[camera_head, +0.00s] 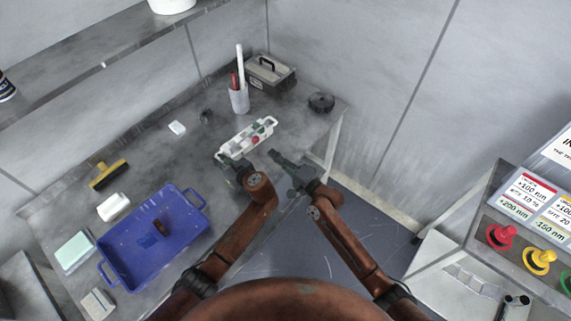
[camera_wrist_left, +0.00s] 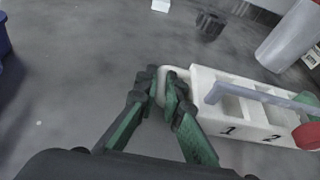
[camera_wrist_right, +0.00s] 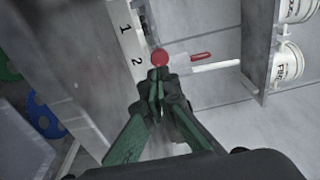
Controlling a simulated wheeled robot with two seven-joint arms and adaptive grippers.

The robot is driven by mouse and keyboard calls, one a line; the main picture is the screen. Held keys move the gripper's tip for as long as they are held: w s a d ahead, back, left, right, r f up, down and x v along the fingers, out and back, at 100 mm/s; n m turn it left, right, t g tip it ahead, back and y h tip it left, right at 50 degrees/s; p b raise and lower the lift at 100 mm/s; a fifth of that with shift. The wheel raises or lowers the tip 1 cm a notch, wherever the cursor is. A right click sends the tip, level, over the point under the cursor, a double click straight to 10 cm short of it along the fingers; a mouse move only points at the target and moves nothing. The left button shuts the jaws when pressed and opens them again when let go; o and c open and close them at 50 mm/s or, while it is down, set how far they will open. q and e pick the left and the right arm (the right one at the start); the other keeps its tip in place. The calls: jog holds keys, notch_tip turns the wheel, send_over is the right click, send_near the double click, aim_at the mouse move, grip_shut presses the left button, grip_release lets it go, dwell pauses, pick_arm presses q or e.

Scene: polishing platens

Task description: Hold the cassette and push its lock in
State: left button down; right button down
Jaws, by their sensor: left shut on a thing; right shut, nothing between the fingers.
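The cassette (camera_head: 233,144) is a long white block with open slots, lying on the grey bench near its front edge. Its side carries the numbers 1 and 2 in the left wrist view (camera_wrist_left: 225,112). A grey bar (camera_wrist_left: 255,96) runs along it to a round red knob (camera_wrist_left: 308,136). My left gripper (camera_head: 229,163) is shut on the cassette's white end loop (camera_wrist_left: 168,73). My right gripper (camera_head: 273,154) is shut and empty, off the cassette's front side. In the right wrist view its tips (camera_wrist_right: 158,78) appear just below the red knob (camera_wrist_right: 159,57); I cannot tell if they touch.
A blue tray (camera_head: 120,269) stands on the left of the bench (camera_head: 150,160). A cup (camera_head: 239,101) with a red and a white stick and a grey toolbox (camera_head: 270,73) stand behind the cassette. A black round part (camera_head: 321,102) lies at the right corner.

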pick_arm(q)
jog(key=shift+a, duration=0.1)
pick_arm(e)
jog(key=v, duration=0.6)
jog(key=shift+d, duration=0.1)
pick_arm(q)
jog(key=c, duration=2)
grip_release()
